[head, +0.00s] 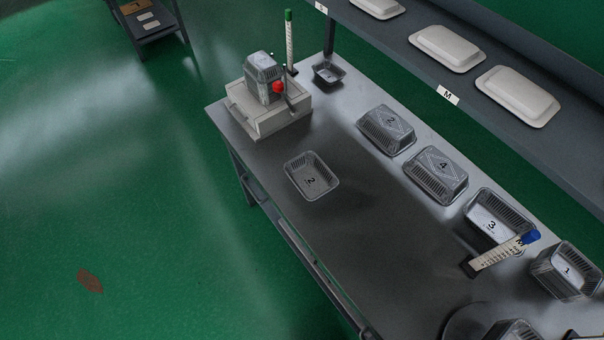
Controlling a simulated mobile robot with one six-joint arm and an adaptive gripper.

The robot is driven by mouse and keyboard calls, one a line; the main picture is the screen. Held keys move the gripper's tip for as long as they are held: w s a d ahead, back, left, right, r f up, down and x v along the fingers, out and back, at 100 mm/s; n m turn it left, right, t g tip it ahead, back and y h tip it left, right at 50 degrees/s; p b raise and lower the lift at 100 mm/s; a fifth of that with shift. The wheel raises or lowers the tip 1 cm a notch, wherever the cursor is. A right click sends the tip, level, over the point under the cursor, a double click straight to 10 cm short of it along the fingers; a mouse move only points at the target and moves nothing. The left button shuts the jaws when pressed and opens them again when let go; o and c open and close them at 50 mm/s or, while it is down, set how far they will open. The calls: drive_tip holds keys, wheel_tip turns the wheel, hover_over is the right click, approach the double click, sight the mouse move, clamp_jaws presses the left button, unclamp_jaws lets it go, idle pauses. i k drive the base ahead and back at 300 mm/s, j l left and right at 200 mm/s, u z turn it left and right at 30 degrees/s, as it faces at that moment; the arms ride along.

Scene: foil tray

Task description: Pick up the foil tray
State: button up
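Several foil trays are on the steel table, and I cannot tell which one the task means. One tray marked 2 (322,170) stands open side up, alone near the table's left edge. Another marked 2 (386,130) and one marked 4 (436,175) lie bottom up along the right side. One marked 3 (484,209) stands open side up, and one marked 1 (566,270) is near the right edge. A small tray (328,73) is at the far end. My gripper is not in view.
The beige device (262,118) has a red knob (278,87). Upright green-capped (288,35) and tilted blue-capped (508,252) scale posts rise from the table. A shelf (455,100) with pale lidded trays (447,48) overhangs the right. The table's left middle (370,240) is clear.

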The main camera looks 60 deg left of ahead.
sight(313, 179)
drive_tip(key=u, duration=2.15)
drive_tip(key=i+j, duration=0.1)
drive_tip(key=i+j+z, duration=0.25)
drive_tip(key=z, duration=0.15)
drive_tip(key=i+j+z, duration=0.15)
drive_tip(key=j+z, duration=0.2)
drive_tip(key=i+j+z, duration=0.15)
drive_tip(key=j+z, duration=0.25)
